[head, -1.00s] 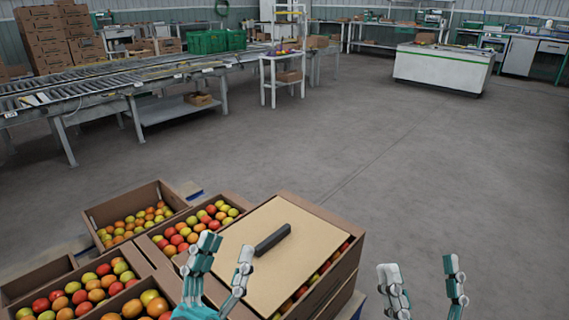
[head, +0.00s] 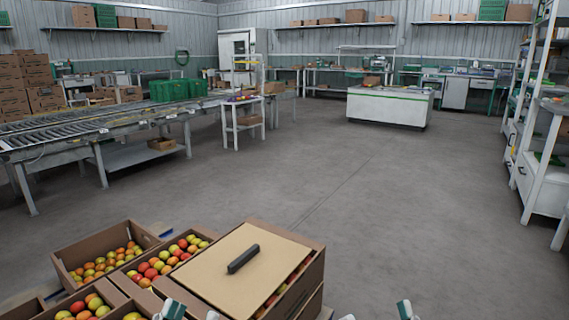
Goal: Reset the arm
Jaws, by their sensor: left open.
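My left gripper (head: 190,311) shows only its fingertips at the bottom edge, in front of the tomato boxes. Its fingertips are apart, with nothing seen between them. My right gripper (head: 376,314) barely shows at the bottom edge, right of the boxes over the floor. Only small bits of its fingertips are in view, standing apart. The rest of both grippers and the arms is out of frame.
Cardboard boxes of tomatoes (head: 68,266) stand close in front. A tan board (head: 210,277) with a dark bar (head: 243,259) covers one box. A roller conveyor (head: 70,141) stands left, a white counter (head: 389,107) far back, shelving (head: 541,120) right. The middle floor is clear.

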